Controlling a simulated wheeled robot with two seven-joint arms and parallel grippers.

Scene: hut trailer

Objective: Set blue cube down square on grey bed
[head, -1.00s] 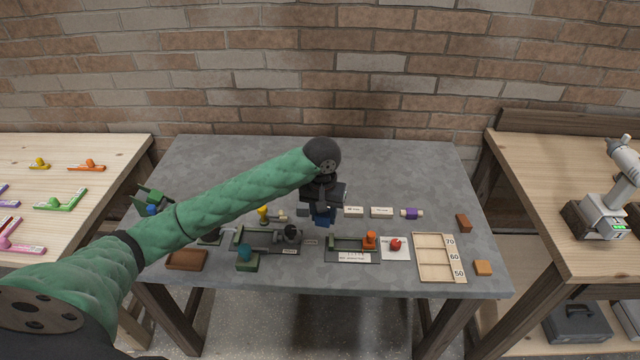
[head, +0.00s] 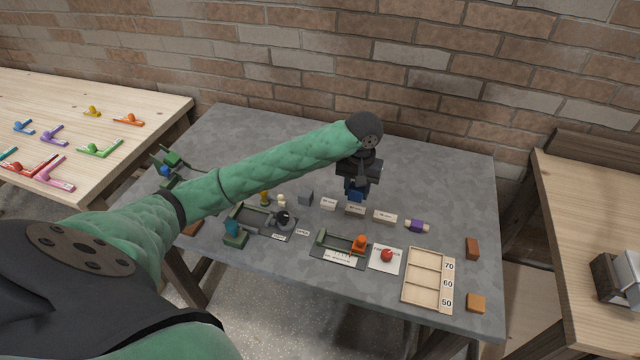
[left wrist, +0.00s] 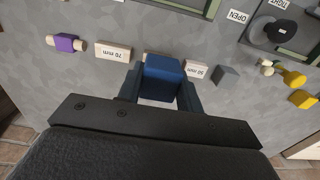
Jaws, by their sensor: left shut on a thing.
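The blue cube (head: 355,196) is between the fingers of my left gripper (head: 356,188), which is shut on it and holds it over the row of white labelled blocks. In the left wrist view the cube (left wrist: 161,78) sits between both dark fingers and partly hides the middle block. A fixture with a grey bed (head: 256,218), green rails and a dark knob stands left of the cube and nearer me; its corner shows in the left wrist view (left wrist: 285,40). I cannot tell for certain that this is the task's bed. My right gripper is out of view.
White blocks (head: 328,204), a small grey cube (head: 306,198) and a purple-banded piece (head: 417,226) stand near the held cube. A second fixture with an orange knob (head: 359,243), a red ball (head: 386,256) and a wooden tray (head: 407,280) lie nearer me. The back of the table is clear.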

